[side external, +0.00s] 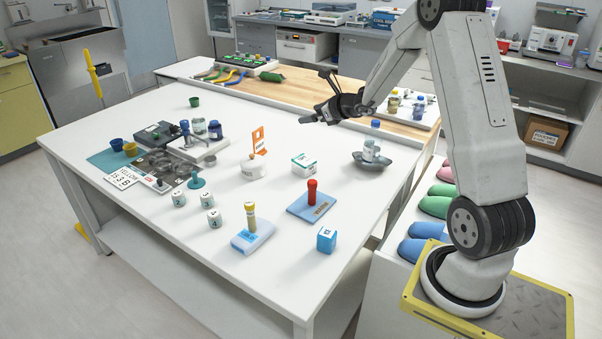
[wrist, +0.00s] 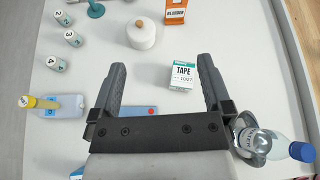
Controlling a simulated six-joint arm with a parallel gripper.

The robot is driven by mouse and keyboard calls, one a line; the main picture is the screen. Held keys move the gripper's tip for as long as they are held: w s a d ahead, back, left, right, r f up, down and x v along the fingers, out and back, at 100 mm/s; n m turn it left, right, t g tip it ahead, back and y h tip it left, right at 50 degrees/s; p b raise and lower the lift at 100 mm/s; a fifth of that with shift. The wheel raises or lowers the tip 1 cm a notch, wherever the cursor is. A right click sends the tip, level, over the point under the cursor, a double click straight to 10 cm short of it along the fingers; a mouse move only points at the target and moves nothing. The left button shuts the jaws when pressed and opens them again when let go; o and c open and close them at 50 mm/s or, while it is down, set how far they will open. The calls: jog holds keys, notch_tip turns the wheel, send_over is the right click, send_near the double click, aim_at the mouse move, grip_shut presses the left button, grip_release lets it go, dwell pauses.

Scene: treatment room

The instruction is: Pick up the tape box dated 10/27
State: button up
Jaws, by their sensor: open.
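The tape box (side external: 304,163) is a small white box with a green band, standing on the white table. In the wrist view the tape box (wrist: 183,76) shows the word TAPE and a small handwritten date that seems to end in 27. My gripper (side external: 314,118) is above the table, over the area behind the box in the side view. In the wrist view my gripper (wrist: 162,70) is open and empty, with the box between the lines of its two fingers, nearer the right one. The box appears below the fingers, not touched.
A bottle in a grey dish (side external: 370,160) stands right of the box. A white round jar (side external: 253,170) and an orange holder (side external: 259,141) stand left.

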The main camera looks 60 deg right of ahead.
jog(key=s+d+m+h, duration=0.1)
jog(key=d+m+h, duration=0.1)
jog(key=d+m, duration=0.3)
jog(key=n, duration=0.2)
send_near(311, 164)
jog(key=x, duration=0.4)
jog(key=shift+w+d+f, duration=0.1)
jog(key=shift+w+d, duration=0.15)
jog(key=shift+w, duration=0.1)
jog(key=shift+x, duration=1.25)
jog(key=shift+w, duration=0.15)
jog(key=shift+x, duration=2.45)
jog(key=shift+c, duration=0.2)
jog(key=shift+t, duration=0.3)
jog(key=c, duration=1)
